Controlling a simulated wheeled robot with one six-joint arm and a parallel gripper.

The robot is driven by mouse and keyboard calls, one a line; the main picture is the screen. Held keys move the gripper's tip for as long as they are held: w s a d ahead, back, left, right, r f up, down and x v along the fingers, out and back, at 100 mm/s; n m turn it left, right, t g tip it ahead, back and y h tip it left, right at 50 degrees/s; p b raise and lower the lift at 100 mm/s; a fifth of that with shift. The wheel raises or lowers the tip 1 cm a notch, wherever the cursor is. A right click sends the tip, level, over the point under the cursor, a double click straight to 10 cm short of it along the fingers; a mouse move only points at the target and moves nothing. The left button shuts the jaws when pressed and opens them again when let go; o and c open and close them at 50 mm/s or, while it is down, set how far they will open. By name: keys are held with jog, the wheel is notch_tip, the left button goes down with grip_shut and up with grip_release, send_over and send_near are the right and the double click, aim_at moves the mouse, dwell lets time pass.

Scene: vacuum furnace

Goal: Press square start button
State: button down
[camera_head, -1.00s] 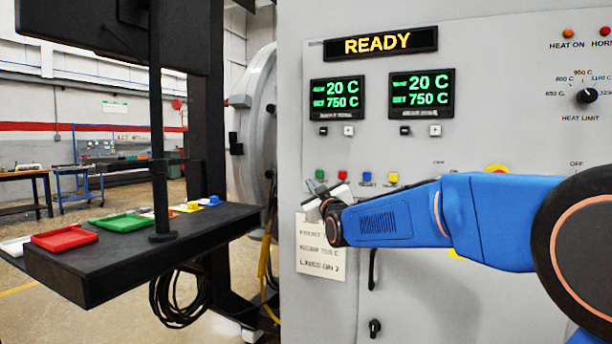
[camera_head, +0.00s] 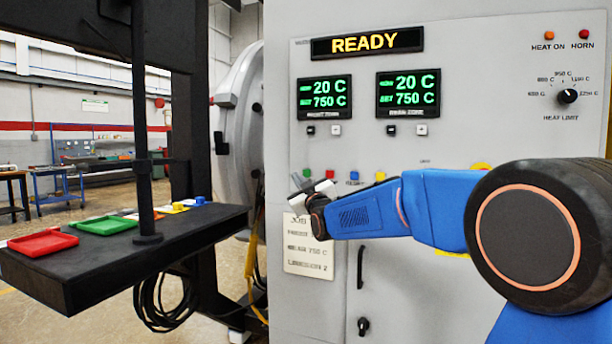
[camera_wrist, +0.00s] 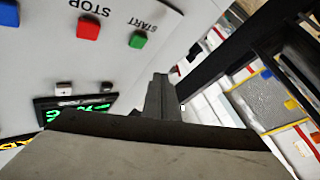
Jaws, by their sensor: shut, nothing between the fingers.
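The square green start button (camera_wrist: 138,40), labelled START, shows upside down in the wrist view beside the red stop button (camera_wrist: 88,27). In the head view the green button (camera_head: 307,173) sits at the left end of the button row on the grey panel. My gripper (camera_wrist: 160,85) is shut and empty. In the wrist view its fingertips lie just below and right of the green button in the picture and appear apart from it. In the head view my gripper (camera_head: 318,188) is just under the green and red buttons.
A blue button (camera_head: 353,174) and a yellow button (camera_head: 380,176) continue the row. A READY display (camera_head: 367,42) is above, a paper card (camera_head: 308,260) below. A black shelf (camera_head: 100,262) with coloured trays stands at left, before the furnace door (camera_head: 236,130).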

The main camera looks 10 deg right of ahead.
aim_at(306, 176)
jog(key=shift+w+d, duration=0.8)
jog(key=shift+w, duration=0.25)
jog(key=shift+w+d, duration=0.75)
jog(key=shift+w, duration=0.3)
jog(key=shift+w+d, duration=0.1)
jog(key=shift+w, duration=0.05)
dwell(0.5)
jog(key=shift+w+d, duration=0.15)
jog(key=shift+w, duration=0.1)
jog(key=shift+w+d, duration=0.25)
jog(key=shift+w, duration=0.1)
dwell(1.0)
dwell(0.3)
jog(key=shift+s+a, duration=0.5)
jog(key=shift+s, duration=0.25)
jog(key=s+a, duration=0.1)
jog(key=s, duration=0.1)
jog(key=s+a, duration=0.2)
dwell(0.5)
